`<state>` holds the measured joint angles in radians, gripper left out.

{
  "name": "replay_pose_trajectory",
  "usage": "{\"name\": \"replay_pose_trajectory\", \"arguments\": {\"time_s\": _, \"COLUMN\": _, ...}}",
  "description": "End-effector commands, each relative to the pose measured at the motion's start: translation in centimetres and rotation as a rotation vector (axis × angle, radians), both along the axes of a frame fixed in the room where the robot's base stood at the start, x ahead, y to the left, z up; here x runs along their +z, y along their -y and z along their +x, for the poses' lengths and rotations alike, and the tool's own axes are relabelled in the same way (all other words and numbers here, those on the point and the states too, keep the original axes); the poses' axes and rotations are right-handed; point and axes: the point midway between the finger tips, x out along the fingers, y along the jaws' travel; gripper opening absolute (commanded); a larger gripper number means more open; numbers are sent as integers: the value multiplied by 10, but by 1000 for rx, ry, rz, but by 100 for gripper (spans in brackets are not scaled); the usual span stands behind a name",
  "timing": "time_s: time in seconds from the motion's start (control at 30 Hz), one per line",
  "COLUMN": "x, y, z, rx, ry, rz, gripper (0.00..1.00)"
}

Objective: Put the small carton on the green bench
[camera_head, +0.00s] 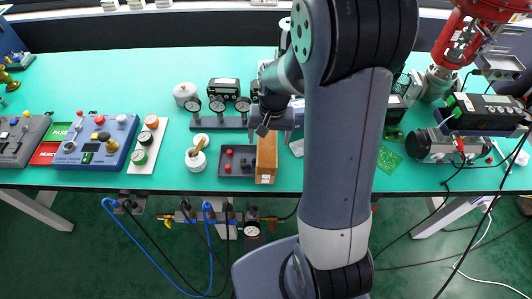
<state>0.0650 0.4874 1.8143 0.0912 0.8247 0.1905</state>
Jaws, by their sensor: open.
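A brown box with a pale label on its front face, which looks like the small carton (266,158), is near the front edge of the green bench (160,178). It sits just right of a small black tray; I cannot tell whether they touch. My gripper (262,130) is open at the back end of the box, pointing down. Its fingers look close to or above the box's far end, and I cannot tell whether they touch it. My arm hides the bench to the right of the box.
The black tray (228,166) holds red parts. A white pot (196,158) stands left of it. A gauge manifold (218,123) lies behind. Bare bench shows at front left.

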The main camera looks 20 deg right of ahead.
Motion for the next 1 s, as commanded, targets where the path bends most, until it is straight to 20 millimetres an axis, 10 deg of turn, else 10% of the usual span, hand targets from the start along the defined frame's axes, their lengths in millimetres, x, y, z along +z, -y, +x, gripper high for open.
{"name": "replay_pose_trajectory", "arguments": {"time_s": 0.7, "x": -51, "y": -8, "z": -5, "rx": 0, "ry": 0, "rz": 0, "gripper": 78}}
{"name": "replay_pose_trajectory", "arguments": {"time_s": 1.0, "x": -50, "y": -8, "z": -5, "rx": 0, "ry": 0, "rz": 0, "gripper": 54}}
